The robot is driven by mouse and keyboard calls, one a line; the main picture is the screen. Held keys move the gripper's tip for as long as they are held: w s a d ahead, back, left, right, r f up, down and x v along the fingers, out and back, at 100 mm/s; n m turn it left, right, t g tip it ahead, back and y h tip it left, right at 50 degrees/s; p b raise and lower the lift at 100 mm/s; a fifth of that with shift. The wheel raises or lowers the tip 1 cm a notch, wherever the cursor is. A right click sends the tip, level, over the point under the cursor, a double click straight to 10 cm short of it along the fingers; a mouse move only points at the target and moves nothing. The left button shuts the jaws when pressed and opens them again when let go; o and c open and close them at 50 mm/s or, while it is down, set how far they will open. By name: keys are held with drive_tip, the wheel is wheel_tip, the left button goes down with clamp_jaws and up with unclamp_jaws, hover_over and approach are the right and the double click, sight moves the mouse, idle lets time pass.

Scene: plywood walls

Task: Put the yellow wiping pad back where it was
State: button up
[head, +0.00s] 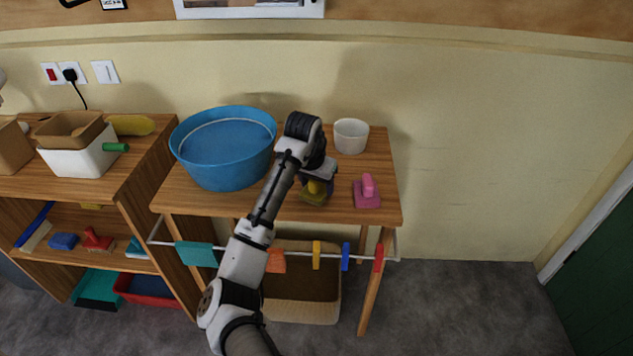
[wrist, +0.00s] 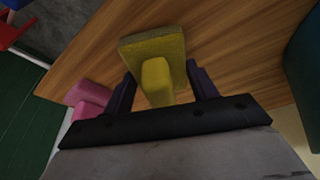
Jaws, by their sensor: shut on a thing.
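The yellow wiping pad (head: 313,197) is an olive-yellow block with a brighter yellow grip. My gripper (head: 318,182) is over the front middle of the small wooden table (head: 234,203). In the wrist view my gripper (wrist: 160,88) has its two dark fingers on either side of the grip of the yellow pad (wrist: 152,48), shut on it. The pad is at or just above the table top; I cannot tell if it touches. My arm and gripper hide part of the pad in the head view.
A blue basin (head: 222,178) stands left of my gripper, a white pot (head: 351,136) behind right, and a pink pad (head: 367,194) close on the right. A rail with hanging cloths (head: 196,254) runs along the table's front. A wooden shelf unit (head: 130,190) stands at left.

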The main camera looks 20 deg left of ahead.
sight(310, 196)
drive_tip(key=shift+f, duration=0.2)
drive_tip(key=o, duration=0.9)
drive_tip(key=shift+r, duration=0.1)
drive_tip(key=b+v, duration=0.1)
drive_tip(key=v, duration=1.1)
drive_tip(key=shift+r, duration=0.1)
